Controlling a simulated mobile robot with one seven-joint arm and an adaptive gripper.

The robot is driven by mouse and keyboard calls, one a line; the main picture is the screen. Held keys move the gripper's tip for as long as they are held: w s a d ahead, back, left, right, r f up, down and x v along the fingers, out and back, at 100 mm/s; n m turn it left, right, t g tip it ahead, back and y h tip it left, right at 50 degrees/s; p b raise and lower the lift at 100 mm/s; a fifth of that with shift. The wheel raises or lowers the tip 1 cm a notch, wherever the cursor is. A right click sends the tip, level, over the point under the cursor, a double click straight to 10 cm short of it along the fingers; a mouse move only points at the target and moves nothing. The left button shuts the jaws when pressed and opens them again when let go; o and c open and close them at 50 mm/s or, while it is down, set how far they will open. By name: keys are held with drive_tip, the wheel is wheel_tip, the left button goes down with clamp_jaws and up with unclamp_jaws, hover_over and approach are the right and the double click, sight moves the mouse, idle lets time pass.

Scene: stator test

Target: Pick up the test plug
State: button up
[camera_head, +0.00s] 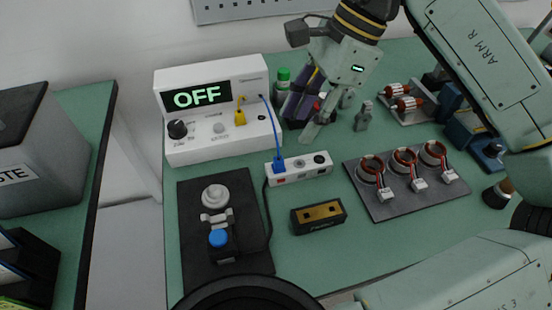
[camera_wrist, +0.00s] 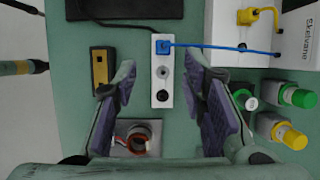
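A blue plug (camera_head: 279,164) sits in the left end of a white socket strip (camera_head: 302,175); a blue cable runs from it to the tester. In the wrist view the blue plug (camera_wrist: 163,47) is at the strip's far end. A yellow plug (camera_head: 240,117) is in the front of the white tester (camera_head: 195,151), whose screen reads OFF; this plug also shows in the wrist view (camera_wrist: 246,16). I cannot tell which is the test plug. My gripper (camera_head: 309,118) hangs above the strip's area. In the wrist view my gripper (camera_wrist: 158,72) is open and empty, its purple-padded fingers on either side of the strip.
A black-and-gold box (camera_head: 318,216) stands in front of the strip. A dark plate (camera_head: 390,204) with several wound stators lies to the right. A black mat (camera_head: 197,258) with a blue-button device is at left. Green- and yellow-capped bottles (camera_wrist: 297,96) stand near my gripper's right finger.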

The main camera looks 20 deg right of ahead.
sight(280, 157)
drive_tip(key=x, duration=0.3)
drive_tip(key=shift+a+f, duration=0.1)
drive_tip(key=shift+f, duration=0.15)
drive_tip(key=shift+w+p+x, duration=0.1)
drive_tip(key=shift+p+x, duration=0.5)
drive_tip(key=shift+x, duration=0.8)
drive_tip(key=shift+w+p+x, duration=0.15)
drive_tip(key=shift+p+x, duration=0.4)
drive_tip(key=shift+x, duration=0.85)
drive_tip(key=shift+c, duration=0.2)
clamp_jaws()
